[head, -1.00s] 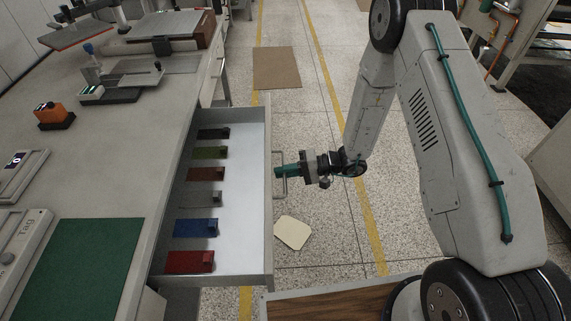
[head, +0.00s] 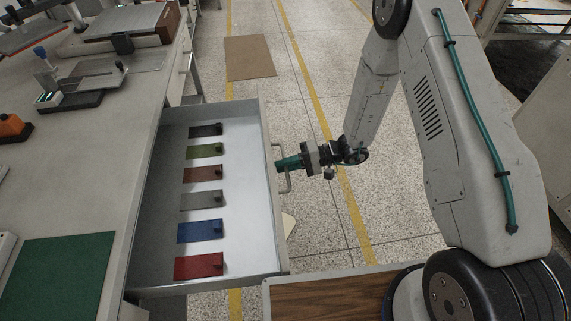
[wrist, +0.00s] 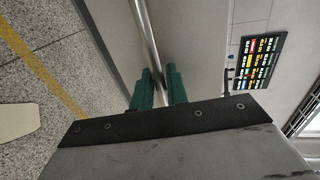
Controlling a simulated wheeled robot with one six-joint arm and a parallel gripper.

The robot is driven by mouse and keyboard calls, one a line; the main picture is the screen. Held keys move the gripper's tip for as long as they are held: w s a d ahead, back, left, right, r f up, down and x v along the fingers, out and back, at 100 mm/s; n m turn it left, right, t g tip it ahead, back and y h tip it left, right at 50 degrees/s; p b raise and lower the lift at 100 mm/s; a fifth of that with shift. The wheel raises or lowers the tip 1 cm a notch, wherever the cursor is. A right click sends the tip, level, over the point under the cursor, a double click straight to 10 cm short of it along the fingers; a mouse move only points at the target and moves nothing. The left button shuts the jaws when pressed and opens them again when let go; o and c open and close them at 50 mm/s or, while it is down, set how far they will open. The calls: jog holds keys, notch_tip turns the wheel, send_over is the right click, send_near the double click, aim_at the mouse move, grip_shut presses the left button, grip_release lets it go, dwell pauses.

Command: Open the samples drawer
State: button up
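The samples drawer (head: 258,190) stands pulled out from the bench, its pale inside showing. Several coloured sample blocks lie in a row in it, among them a red one (head: 199,266), a blue one (head: 200,231) and a green one (head: 205,151). A metal bar handle (head: 288,183) is on the drawer's front. My gripper (head: 280,164) is at the handle, with its green fingers on it. In the wrist view the handle bar (wrist: 146,35) runs between the two green fingers (wrist: 160,90), which are closed around it. The fingers' contact is partly hidden.
The bench top (head: 130,150) is at the left, with a green mat (head: 55,275) and an orange device (head: 12,127). A brown mat (head: 250,57) lies on the speckled floor. A wood-topped surface (head: 325,297) is at the bottom.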

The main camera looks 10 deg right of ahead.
jog(key=shift+o, duration=0.5)
jog(key=shift+d, duration=0.1)
jog(key=v, duration=0.7)
jog(key=shift+d, duration=0.3)
jog(key=shift+r, duration=0.1)
